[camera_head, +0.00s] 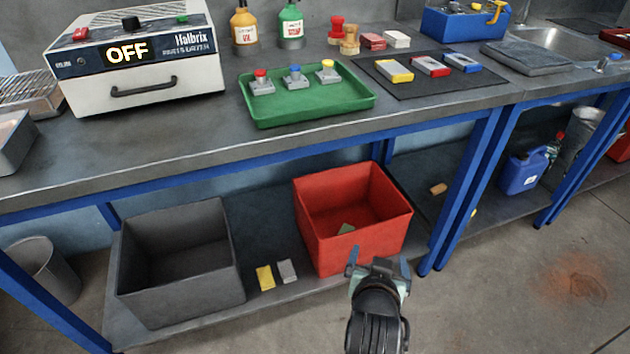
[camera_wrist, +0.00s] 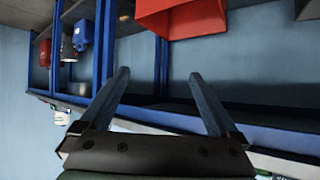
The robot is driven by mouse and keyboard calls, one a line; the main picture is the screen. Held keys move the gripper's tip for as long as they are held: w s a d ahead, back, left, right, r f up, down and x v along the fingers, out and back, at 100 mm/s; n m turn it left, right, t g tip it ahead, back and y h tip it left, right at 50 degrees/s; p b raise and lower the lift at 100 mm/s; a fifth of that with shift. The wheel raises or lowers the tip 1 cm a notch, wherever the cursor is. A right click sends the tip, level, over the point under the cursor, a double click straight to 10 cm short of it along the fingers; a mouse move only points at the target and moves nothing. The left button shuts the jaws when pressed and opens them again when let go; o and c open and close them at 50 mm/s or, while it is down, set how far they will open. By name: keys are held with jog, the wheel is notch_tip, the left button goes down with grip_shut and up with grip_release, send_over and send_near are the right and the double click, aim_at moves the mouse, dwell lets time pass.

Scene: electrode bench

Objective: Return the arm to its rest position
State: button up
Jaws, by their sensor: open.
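My gripper (camera_head: 379,267) is in front of the lower shelf, at the near side of the red bin (camera_head: 318,232). Its two fingers are apart with nothing between them. In the wrist view the open fingers of my gripper (camera_wrist: 160,105) point toward the bench's underside and blue wall, and the red bin (camera_wrist: 185,18) shows at the top.
A grey bin (camera_head: 135,290), a yellow block (camera_head: 265,278) and a grey block (camera_head: 287,271) sit on the shelf. Above, the bench carries a white machine reading OFF (camera_head: 140,95), a green tray (camera_head: 330,113) and a dark mat (camera_head: 410,88). Blue legs (camera_head: 465,190) stand right. Floor there is clear.

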jog(key=w+a+r+n+t+y+b, duration=0.1)
jog(key=a+r+t+b, duration=0.25)
jog(key=r, duration=0.85)
jog(key=w+a+r+n+t+b, duration=0.1)
jog(key=a+r+t+b, duration=0.3)
jog(key=r, duration=0.9)
jog(key=s+a+r+n+t+y+b, duration=0.15)
jog(key=s+r+t, duration=0.25)
jog(key=s+r, duration=0.45)
jog(key=s+a+r+t+y+b, duration=0.1)
jog(key=s+a+r+t+b, duration=0.15)
jog(key=s+r+t, duration=0.45)
notch_tip(320, 180, up, 39)
jog(key=g+p, duration=0.2)
jog(key=p, duration=3.5)
jog(key=shift+a+r, duration=0.15)
jog(key=shift+w+g+h, duration=0.1)
jog(key=shift+g+h, duration=0.15)
